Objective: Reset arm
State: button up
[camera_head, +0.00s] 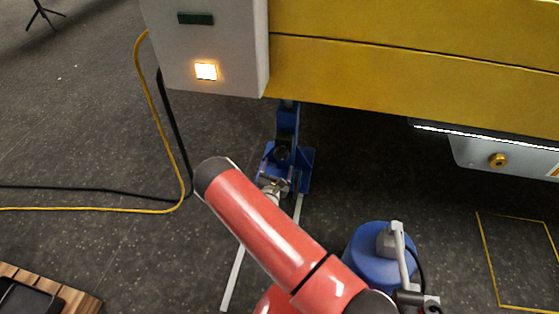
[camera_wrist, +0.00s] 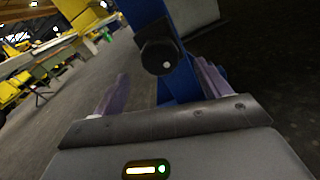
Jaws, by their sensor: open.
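My gripper (camera_wrist: 163,80) is open in the wrist view, with its two purple-grey fingers apart on either side. A blue post (camera_wrist: 181,78) with a round black knob (camera_wrist: 159,56) stands in the space between and beyond the fingers. I cannot tell whether the fingers touch the post. In the head view, a blue stand (camera_head: 286,130) rises from the floor beneath the yellow boom (camera_head: 400,60). My red arm reaches up from the bottom toward the stand's foot. My gripper is not clearly visible there.
A grey box with a lit square (camera_head: 206,71) hangs at the boom's left end. Yellow and black cables (camera_head: 165,100) run down and left on the floor. A wooden pallet (camera_head: 75,300) is at lower left. A yellow floor outline (camera_head: 520,262) lies at right. Open floor lies left.

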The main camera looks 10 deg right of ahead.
jog(key=shift+s+a, duration=0.15)
jog(key=shift+s, duration=0.2)
